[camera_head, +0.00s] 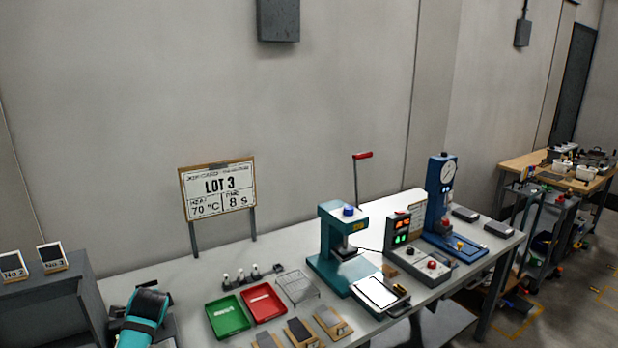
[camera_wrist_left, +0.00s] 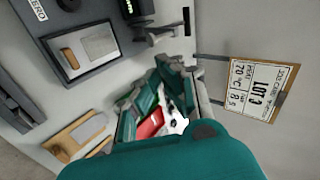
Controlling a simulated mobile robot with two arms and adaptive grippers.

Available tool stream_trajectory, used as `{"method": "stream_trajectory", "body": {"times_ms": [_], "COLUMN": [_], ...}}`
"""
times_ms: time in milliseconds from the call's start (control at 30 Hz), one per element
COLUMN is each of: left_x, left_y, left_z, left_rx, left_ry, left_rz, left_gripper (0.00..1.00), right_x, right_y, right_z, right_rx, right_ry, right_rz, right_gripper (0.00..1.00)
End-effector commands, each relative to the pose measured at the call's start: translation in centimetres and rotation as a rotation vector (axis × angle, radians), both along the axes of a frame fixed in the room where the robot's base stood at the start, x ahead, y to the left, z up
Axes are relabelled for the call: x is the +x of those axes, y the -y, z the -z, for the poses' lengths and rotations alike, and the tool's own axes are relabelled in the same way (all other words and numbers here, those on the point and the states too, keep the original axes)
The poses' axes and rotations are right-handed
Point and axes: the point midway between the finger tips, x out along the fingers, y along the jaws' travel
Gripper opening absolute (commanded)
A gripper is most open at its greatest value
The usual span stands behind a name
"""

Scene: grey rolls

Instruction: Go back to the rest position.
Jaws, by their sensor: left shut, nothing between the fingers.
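My left gripper (camera_wrist_left: 158,100) is teal and shows in the left wrist view, shut with nothing held. It hangs in the air, with the red tray and small bits of green visible beyond its fingers. In the head view, a teal and black part at the bottom left looks like my left arm; the fingertips cannot be made out there. My right gripper is in neither view.
The bench holds a green tray (camera_head: 228,317), a red tray (camera_head: 263,303), a teal press (camera_head: 333,264), a control box (camera_head: 418,262) and a blue gauge stand (camera_head: 438,205). A LOT 3 sign (camera_head: 217,190) stands behind. A grey cabinet (camera_head: 45,312) is at left.

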Motion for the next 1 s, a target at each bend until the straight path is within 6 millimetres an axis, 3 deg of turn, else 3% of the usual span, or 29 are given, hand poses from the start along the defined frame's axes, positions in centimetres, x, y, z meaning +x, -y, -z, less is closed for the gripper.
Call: {"method": "stream_trajectory", "body": {"times_ms": [267, 367, 500, 600, 700, 1000], "left_x": [-7.8, -12.8, -21.9, -27.5, -31.6, -40.3], "left_y": [4.6, 7.1, 11.1, 13.2, 14.7, 17.5], "left_z": [6.3, 9.0, 11.7, 12.3, 12.2, 10.8], "left_rx": [-0.166, -0.26, -0.428, -0.523, -0.595, -0.736], "left_ry": [-0.035, -0.061, -0.113, -0.148, -0.175, -0.243], "left_rz": [-0.07, -0.118, -0.219, -0.291, -0.349, -0.487], "left_gripper": [0.0, 0.0, 0.0, 0.0, 0.0, 0.0], "right_x": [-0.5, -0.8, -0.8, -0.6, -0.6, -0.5], "right_y": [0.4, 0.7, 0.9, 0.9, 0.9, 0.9], "right_z": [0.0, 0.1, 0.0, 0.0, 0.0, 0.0], "right_rx": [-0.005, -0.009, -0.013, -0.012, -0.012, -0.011], "right_ry": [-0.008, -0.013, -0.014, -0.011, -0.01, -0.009], "right_rz": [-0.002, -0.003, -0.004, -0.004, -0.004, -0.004], "right_gripper": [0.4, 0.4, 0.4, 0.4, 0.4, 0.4]}}
